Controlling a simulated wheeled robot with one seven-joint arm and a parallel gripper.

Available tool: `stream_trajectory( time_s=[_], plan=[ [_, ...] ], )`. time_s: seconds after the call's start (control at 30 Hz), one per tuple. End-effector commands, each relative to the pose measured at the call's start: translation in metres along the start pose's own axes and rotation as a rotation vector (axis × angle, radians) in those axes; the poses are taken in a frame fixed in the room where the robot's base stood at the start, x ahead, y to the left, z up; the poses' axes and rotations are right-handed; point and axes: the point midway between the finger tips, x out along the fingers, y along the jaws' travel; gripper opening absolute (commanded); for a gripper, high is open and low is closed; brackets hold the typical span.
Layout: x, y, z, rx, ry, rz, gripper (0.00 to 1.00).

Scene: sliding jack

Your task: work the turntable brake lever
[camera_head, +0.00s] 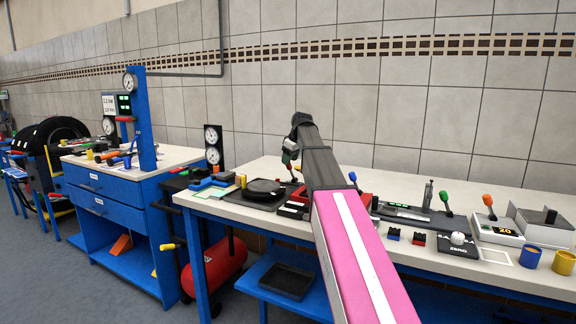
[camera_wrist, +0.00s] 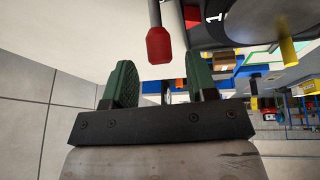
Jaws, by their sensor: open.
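A lever with a red knob (camera_wrist: 160,45) shows in the wrist view, its shaft running up out of the picture. It stands beside a grey round turntable (camera_wrist: 268,18) on a dark plate. The turntable also shows in the head view as a dark disc (camera_head: 263,188) on the bench. My gripper (camera_wrist: 162,78) has green fingers, open and empty. The knob lies just past the fingertips, in line with the gap between them; contact does not show. In the head view my gripper (camera_head: 289,156) hangs over the bench, right of the disc, and my arm hides part of the bench behind it.
The white bench top (camera_head: 415,190) holds several small levers and devices to the right, including a green-knobbed lever (camera_head: 444,197) and an orange-knobbed one (camera_head: 488,201). A twin-gauge post (camera_head: 213,147) stands left of the disc. A tiled wall rises behind.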

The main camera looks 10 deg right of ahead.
Motion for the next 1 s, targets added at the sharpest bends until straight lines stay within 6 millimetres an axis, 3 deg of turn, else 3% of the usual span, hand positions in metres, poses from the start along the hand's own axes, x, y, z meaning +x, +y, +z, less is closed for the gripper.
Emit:
stream_trajectory(
  time_s=[0.2, 0.6, 0.67, 0.77, 1.0],
  plan=[
    [0.025, 0.0, 0.0, 0.0, 0.0, 0.0, 0.52],
    [0.032, 0.0, 0.0, 0.0, 0.001, 0.001, 0.52],
    [0.032, 0.0, 0.0, 0.0, 0.001, 0.001, 0.36],
    [0.031, 0.0, 0.0, 0.0, 0.0, 0.001, 0.03],
    [0.031, 0.0, 0.001, 0.001, 0.009, 0.001, 0.0]
  ],
)
